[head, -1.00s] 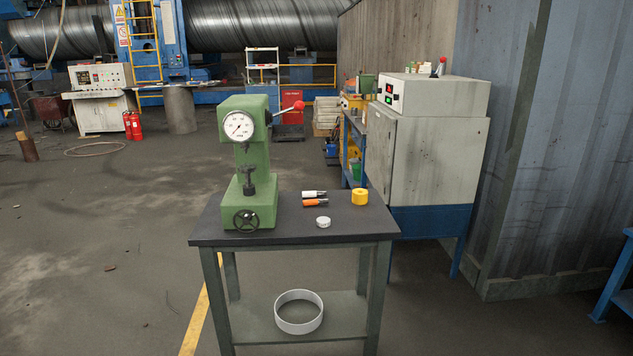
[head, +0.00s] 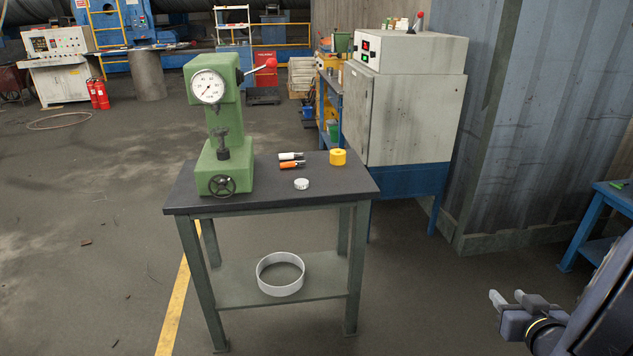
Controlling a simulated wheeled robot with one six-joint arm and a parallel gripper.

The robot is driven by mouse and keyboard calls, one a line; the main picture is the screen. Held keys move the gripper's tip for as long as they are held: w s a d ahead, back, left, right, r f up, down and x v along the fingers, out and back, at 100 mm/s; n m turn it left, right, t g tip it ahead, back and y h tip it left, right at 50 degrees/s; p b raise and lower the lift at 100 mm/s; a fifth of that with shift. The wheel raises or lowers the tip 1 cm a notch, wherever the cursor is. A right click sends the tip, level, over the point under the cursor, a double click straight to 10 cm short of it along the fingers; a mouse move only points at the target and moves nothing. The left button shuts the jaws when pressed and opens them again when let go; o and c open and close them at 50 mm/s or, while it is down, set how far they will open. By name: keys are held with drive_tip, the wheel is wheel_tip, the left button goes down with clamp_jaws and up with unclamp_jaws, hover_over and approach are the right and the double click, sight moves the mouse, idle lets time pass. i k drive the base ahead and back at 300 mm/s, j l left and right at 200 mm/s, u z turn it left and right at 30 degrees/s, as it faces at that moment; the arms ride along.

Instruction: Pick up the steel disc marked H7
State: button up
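A small pale disc (head: 301,184) lies on the dark top of the green-legged table (head: 270,202), near its front right; any marking on it is too small to read. My gripper (head: 507,297) shows at the lower right, well to the right of the table and apart from everything. Its two pale fingertips stand apart with nothing between them.
A green hardness tester (head: 222,130) with a dial stands on the table's left. A yellow roll (head: 338,157) and two markers (head: 291,160) lie behind the disc. A pale ring (head: 280,274) sits on the lower shelf. A grey cabinet (head: 405,110) stands behind right. The floor in front is clear.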

sight(301, 183)
drive_tip(key=i+j+u, duration=0.25)
drive_tip(key=i, duration=1.05)
drive_tip(key=l+u, duration=0.15)
drive_tip(key=u, duration=0.75)
